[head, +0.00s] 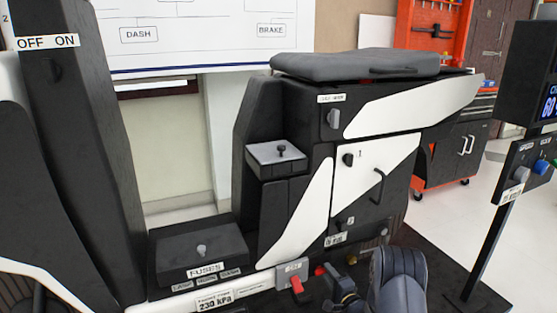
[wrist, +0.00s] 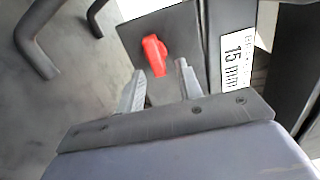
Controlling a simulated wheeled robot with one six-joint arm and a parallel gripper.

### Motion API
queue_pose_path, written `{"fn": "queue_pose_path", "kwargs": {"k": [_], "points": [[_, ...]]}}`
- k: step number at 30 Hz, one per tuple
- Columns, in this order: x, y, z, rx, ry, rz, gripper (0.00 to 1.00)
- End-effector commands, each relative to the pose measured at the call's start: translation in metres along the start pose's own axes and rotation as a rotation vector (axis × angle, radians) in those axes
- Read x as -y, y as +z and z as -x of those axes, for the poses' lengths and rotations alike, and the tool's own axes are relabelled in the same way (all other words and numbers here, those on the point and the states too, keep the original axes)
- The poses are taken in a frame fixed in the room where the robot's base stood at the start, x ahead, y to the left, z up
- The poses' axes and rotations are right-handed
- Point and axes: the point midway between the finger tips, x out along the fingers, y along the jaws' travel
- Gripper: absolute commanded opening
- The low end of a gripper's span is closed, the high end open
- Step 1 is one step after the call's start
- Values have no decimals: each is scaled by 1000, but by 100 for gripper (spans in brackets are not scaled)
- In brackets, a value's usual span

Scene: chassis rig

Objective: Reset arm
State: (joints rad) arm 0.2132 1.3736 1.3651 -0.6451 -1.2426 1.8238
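My gripper (wrist: 160,82) shows in the wrist view with its two grey fingers apart. A red lever (wrist: 154,55) on a dark grey plate (wrist: 180,30) lies just beyond the fingertips; I see nothing held between the fingers. Whether a finger touches the lever is hard to tell. In the head view my gripper (head: 338,287) is low at the centre right, partly hidden by my own wrist. A red lever (head: 297,285) on a small grey labelled plate (head: 291,268) sits to its left. A small red knob (head: 320,270) shows close beside the gripper.
The black and white chassis rig (head: 270,215) fills the middle, with a seat (head: 355,65) on top and a fuses box (head: 199,255) at lower left. A control post (head: 486,240) stands at right. A "15 mm" label (wrist: 238,58) is beside the plate. Open floor shows at right.

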Motion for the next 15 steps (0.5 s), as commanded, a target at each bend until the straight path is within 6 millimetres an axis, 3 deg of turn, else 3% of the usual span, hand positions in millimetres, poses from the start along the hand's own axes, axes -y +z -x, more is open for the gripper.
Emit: {"fn": "queue_pose_path", "kwargs": {"k": [15], "points": [[9,2,0,1,0,430,35]]}}
